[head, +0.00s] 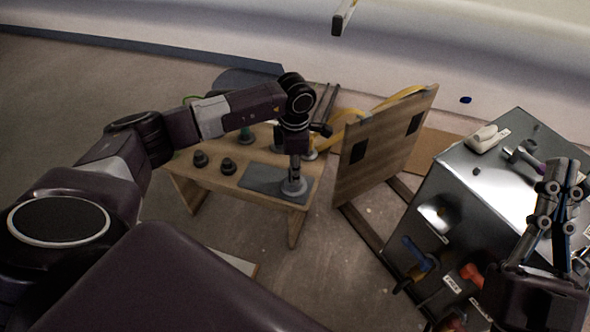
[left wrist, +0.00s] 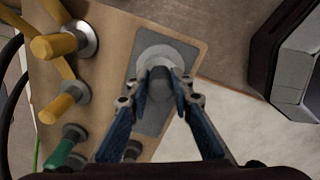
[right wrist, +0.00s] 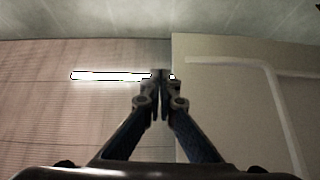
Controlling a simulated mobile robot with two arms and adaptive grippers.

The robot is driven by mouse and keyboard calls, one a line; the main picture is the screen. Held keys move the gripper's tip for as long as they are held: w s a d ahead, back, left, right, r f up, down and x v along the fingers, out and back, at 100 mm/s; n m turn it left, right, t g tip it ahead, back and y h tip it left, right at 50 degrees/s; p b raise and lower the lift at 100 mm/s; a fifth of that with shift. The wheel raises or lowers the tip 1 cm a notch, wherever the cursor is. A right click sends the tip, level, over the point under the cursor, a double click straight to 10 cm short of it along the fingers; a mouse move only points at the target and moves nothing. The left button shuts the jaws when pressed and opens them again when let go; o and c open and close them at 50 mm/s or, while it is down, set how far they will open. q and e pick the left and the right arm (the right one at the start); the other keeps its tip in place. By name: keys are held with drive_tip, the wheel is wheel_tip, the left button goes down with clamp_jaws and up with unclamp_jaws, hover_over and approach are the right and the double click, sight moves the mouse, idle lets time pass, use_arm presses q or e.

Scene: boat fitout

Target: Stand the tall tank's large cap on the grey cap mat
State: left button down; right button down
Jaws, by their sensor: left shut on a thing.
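The large cap (head: 293,188) has a round light grey flange and a darker knob. It is upright over the right part of the grey cap mat (head: 258,178) on the wooden bench. My left gripper (head: 295,175) points down and is shut on the knob. The left wrist view shows the flange (left wrist: 157,57) inside the outline of the mat (left wrist: 190,52), with the fingertips (left wrist: 161,78) on both sides of the knob. I cannot tell whether the flange touches the mat. My right gripper (head: 567,168) is raised at the right, its fingertips together and empty in the right wrist view (right wrist: 161,76).
Two dark caps (head: 200,158) (head: 228,166) stand left of the mat. Yellow-handled parts (left wrist: 60,44) and a green one (left wrist: 64,148) are on the bench. A wooden panel (head: 380,150) stands to its right. A metal-topped cabinet (head: 490,180) with tools is further right.

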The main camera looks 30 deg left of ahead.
use_arm(q)
drive_tip(key=c, duration=1.7)
unclamp_jaws()
drive_tip(key=shift+r, duration=0.1)
